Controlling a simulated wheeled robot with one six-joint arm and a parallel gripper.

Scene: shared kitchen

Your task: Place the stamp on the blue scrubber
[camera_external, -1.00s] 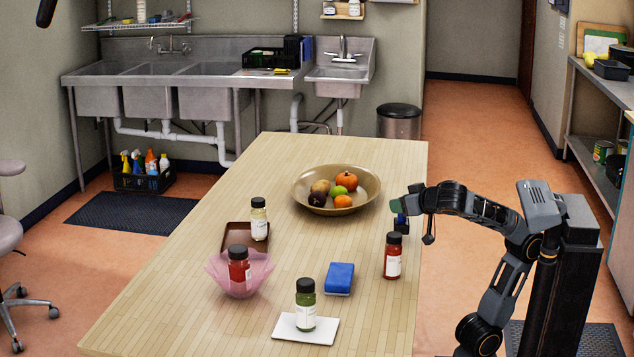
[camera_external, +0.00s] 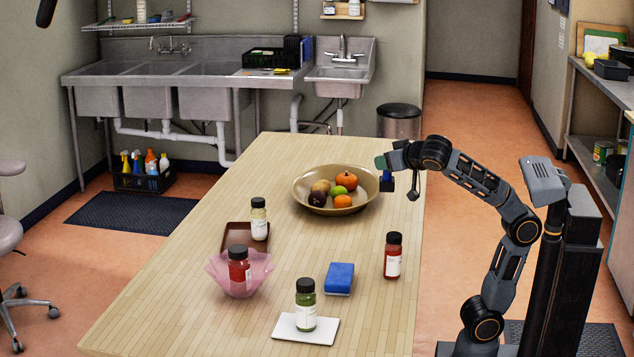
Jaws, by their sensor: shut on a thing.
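My gripper (camera_external: 386,168) is beside the right rim of the fruit bowl, above the table's right side. It is shut on the stamp (camera_external: 387,183), a small dark blue piece that hangs below the fingers, clear of the table. My fingers partly hide its top. The blue scrubber (camera_external: 340,277) lies flat on the front half of the table, in front of and to the left of the stamp. Nothing lies on its top.
A brown bowl (camera_external: 301,194) of fruit stands close left of my gripper. A red bottle (camera_external: 393,256) stands right of the scrubber. A green-filled bottle (camera_external: 305,307) on a white tile, a red bottle in a pink bowl (camera_external: 250,285) and a pale bottle (camera_external: 259,222) stand left.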

